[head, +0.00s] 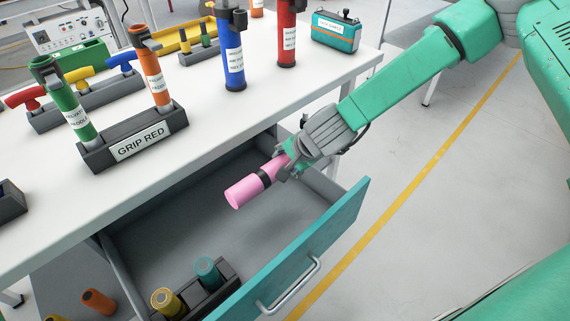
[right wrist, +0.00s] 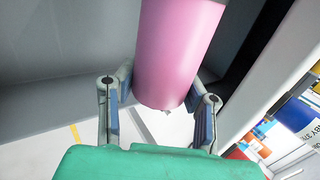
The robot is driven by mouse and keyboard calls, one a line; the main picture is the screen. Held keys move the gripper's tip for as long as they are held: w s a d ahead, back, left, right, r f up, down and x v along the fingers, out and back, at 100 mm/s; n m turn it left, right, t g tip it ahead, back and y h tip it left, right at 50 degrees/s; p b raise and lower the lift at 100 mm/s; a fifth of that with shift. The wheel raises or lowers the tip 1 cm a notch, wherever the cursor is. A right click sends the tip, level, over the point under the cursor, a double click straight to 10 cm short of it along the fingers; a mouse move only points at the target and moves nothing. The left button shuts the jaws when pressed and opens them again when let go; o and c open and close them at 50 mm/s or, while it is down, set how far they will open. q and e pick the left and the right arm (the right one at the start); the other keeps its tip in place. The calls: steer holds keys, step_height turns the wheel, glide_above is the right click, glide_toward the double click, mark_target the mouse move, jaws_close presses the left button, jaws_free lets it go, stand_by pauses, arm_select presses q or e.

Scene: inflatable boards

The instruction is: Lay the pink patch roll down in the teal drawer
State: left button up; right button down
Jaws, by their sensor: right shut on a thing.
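The pink patch roll (head: 247,190) has a dark band and is held at a slant over the right part of the open teal drawer. My right gripper (head: 279,170) is shut on it near its upper end. In the right wrist view the roll (right wrist: 178,50) stands between the two fingers (right wrist: 160,112). The teal drawer (head: 300,255) is pulled out below the white table, with a teal front, a metal handle and a grey floor. The roll appears to be above the drawer floor; the exact gap cannot be told. My left gripper is not in view.
Inside the drawer, a dark holder (head: 215,290) with a yellow roll (head: 167,302) and a teal roll (head: 208,271) sits at the front left. The middle of the drawer floor is clear.

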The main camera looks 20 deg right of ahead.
steer(key=shift+d, duration=0.2)
steer(key=shift+a+f, duration=0.2)
steer(key=shift+f, duration=0.1)
steer(key=shift+f+b, duration=0.7)
steer(key=shift+f, duration=0.05)
steer(key=shift+d+f+b, duration=0.15)
steer(key=shift+f+b, duration=1.15)
steer(key=shift+f, duration=0.55)
steer(key=shift+p, duration=0.55)
